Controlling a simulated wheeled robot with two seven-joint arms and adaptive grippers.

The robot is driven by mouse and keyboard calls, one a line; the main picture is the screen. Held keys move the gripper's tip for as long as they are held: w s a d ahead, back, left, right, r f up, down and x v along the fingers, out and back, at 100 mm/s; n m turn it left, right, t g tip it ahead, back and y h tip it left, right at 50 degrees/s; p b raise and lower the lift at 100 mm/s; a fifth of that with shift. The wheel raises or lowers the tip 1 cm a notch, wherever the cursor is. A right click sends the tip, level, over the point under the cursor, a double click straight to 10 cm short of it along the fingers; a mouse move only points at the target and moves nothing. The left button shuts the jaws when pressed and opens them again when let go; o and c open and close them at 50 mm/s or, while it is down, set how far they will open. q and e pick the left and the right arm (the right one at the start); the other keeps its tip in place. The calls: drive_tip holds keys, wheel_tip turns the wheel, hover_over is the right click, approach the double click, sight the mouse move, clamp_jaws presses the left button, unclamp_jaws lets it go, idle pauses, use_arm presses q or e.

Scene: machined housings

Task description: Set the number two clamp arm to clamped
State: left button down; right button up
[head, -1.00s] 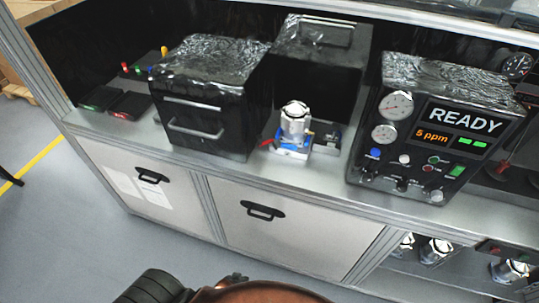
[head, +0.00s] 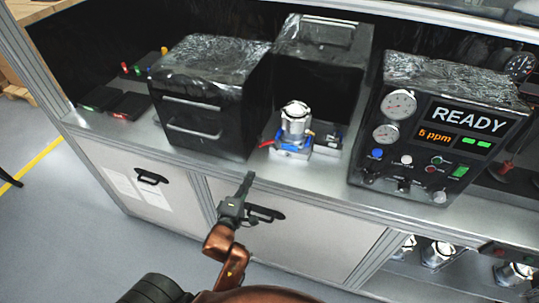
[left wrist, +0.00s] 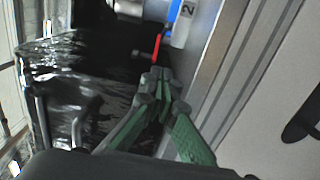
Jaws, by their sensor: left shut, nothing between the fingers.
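A silvery machined housing (head: 296,122) stands upright on a small fixture (head: 290,153) with blue parts on the bench. A red clamp arm (head: 267,143) sticks out from the fixture's left side. In the left wrist view the red arm (left wrist: 157,46) lies beside a white block marked 2 (left wrist: 184,22). My left gripper (head: 248,177) is shut and empty, in front of the bench edge and below the fixture, apart from the red arm. In the left wrist view its green fingertips (left wrist: 157,80) point toward the red arm. My right gripper is not in view.
A black box with handles (head: 208,95) stands left of the fixture, and another black box (head: 320,60) stands behind it. A control panel reading READY (head: 440,135) stands to the right. The bench top in front of the fixture is clear.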

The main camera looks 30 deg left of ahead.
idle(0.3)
use_arm(q)
approach(273, 147)
drive_tip(key=w+a, duration=0.1)
drive_tip(key=a, duration=0.1)
drive_tip(key=w+a, duration=0.1)
drive_tip(key=shift+a, duration=0.4)
drive_tip(key=w, duration=0.1)
drive_tip(key=w+d, duration=0.1)
drive_tip(key=w, duration=0.1)
drive_tip(key=shift+d, duration=0.25)
drive_tip(key=shift+w+d, duration=0.25)
drive_tip(key=shift+w, duration=0.15)
